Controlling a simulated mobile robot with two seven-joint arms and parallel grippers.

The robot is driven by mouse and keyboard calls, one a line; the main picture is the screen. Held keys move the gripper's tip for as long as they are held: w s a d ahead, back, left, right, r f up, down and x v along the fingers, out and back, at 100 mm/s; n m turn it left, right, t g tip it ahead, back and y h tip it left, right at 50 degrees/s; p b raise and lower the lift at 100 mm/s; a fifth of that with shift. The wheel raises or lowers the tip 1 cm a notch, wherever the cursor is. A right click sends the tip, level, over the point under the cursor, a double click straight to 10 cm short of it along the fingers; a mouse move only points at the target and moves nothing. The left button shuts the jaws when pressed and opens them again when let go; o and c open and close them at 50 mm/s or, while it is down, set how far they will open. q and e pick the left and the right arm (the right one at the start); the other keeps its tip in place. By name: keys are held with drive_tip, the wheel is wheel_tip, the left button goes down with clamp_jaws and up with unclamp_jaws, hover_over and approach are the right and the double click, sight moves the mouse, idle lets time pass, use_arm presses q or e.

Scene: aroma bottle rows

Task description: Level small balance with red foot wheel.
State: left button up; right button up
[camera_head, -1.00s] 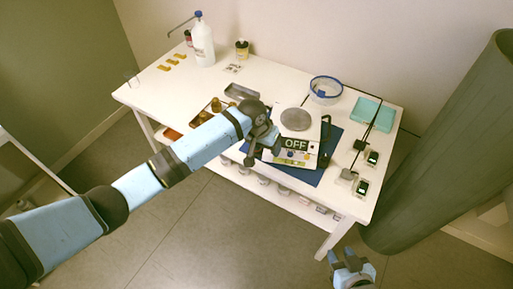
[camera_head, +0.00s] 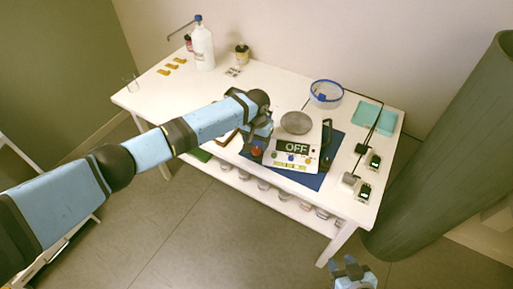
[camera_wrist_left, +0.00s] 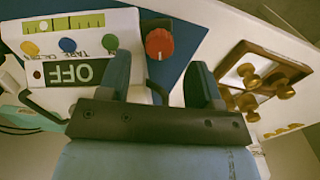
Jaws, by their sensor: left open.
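The small balance (camera_head: 312,153) stands on a blue mat (camera_head: 310,181), with a round pan (camera_head: 296,122) and a display reading OFF (camera_head: 293,147). The red foot wheel (camera_head: 256,151) is at its left front corner. My left gripper (camera_head: 262,136) is open just above and beside the wheel. In the left wrist view, the red wheel (camera_wrist_left: 159,44) lies beyond the gap between the open fingers (camera_wrist_left: 162,80), apparently not gripped. My right gripper (camera_head: 352,268) hangs low, off the table.
A wooden weight tray (camera_wrist_left: 225,72) with brass weights lies beside the blue mat, mostly hidden by my left arm in the head view. A blue-rimmed bowl (camera_head: 326,94), teal box (camera_head: 378,115) and small devices (camera_head: 364,191) are at right. Bottles (camera_head: 203,48) stand at the back left.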

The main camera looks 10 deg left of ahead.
sight(256, 149)
use_arm(q)
drive_tip(key=shift+f, duration=1.9)
drive_tip(key=c, duration=0.9)
drive_tip(key=shift+c, duration=0.2)
